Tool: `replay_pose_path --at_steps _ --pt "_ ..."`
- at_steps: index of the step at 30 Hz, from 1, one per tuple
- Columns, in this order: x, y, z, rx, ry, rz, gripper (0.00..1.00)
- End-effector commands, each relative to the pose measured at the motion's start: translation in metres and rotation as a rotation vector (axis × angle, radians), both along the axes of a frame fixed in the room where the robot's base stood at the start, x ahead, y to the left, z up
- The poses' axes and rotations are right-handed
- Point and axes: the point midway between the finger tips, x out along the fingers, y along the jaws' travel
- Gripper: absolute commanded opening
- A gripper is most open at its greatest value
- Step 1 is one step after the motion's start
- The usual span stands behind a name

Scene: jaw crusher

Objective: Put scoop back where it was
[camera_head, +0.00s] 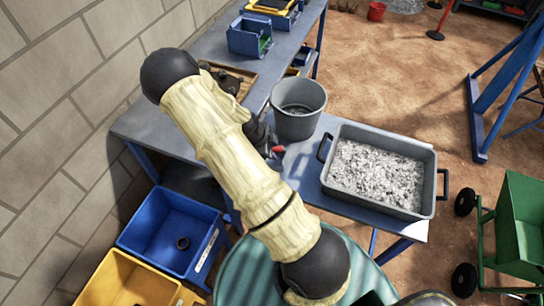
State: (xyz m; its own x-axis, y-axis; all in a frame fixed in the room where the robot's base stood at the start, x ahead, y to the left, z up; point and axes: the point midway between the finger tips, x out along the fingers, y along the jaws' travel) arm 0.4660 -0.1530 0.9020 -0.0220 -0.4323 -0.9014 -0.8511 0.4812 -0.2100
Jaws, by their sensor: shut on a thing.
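My gripper (258,132) is a dark shape mostly hidden behind my cream-sleeved arm, just left of the grey bucket. It is shut on the scoop, of which little can be made out. A small red part (277,150) shows beside the gripper, low by the bucket; I cannot tell whether it belongs to the scoop. The grey bucket (298,122) stands upright on the grey-blue table (300,182) and looks dark inside. A grey tray (432,190) with handles, full of pale crushed material (378,172), stands on the table to the right.
A wooden tray (247,78) with dark items lies behind my arm. Blue bins (248,38) stand further back. A blue crate (165,228) and yellow crate (125,282) are below left, near the block wall (60,120). A green cart (522,215) is at right.

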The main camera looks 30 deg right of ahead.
Motion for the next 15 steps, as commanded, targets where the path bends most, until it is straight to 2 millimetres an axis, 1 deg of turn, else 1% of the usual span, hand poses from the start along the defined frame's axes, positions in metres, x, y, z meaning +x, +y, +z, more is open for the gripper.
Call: replay_pose_path --at_steps 5,8,15 --pt "0.000 0.000 0.000 -0.001 -0.001 0.000 0.00" --pt "-0.001 0.000 -0.004 0.000 0.002 0.000 0.00" --pt "-0.001 0.000 -0.033 0.000 0.002 -0.001 0.00"
